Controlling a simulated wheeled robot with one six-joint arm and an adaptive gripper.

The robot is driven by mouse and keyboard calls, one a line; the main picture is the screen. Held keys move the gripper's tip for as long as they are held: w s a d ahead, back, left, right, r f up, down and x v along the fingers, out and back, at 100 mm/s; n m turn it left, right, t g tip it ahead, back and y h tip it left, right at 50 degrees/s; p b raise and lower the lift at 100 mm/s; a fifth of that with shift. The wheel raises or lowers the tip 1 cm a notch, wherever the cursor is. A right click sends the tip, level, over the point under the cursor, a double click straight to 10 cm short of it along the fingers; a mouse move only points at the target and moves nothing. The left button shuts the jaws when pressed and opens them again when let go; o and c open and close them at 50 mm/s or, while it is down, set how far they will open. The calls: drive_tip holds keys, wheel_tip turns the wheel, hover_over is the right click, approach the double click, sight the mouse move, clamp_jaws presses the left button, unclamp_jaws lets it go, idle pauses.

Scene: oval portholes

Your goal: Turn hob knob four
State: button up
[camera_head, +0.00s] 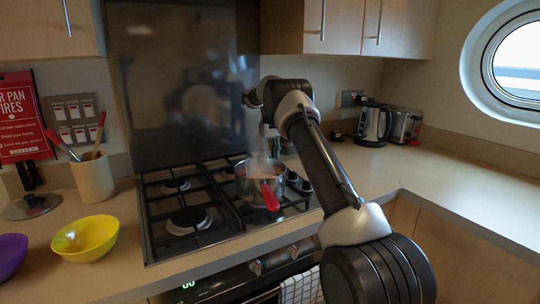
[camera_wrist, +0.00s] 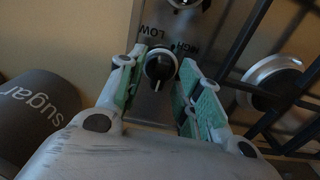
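In the wrist view, a round black hob knob (camera_wrist: 160,67) with a pale pointer mark sits on the steel panel, beside the printed words LOW and HIGH. My gripper (camera_wrist: 164,66) has its two green-padded fingers on either side of this knob. The fingers are spread, with narrow gaps that seem to remain beside the knob; contact is unclear. A second knob (camera_wrist: 184,3) is partly cut off at the top edge. In the head view, my arm reaches over the right side of the gas hob (camera_head: 160,252), and the gripper's fingers are hard to make out there.
A steaming pot (camera_head: 250,187) with a red handle stands on the hob. A grey sugar canister (camera_wrist: 35,112) is close on the left in the wrist view. A burner (camera_wrist: 275,80) and black grates lie right. A kettle (camera_head: 373,124) and clear worktop (camera_head: 455,185) are farther right.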

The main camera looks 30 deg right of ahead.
sight(270, 156)
drive_tip(key=shift+r, duration=0.1)
wheel_tip(270, 156, up, 12)
idle(0.5)
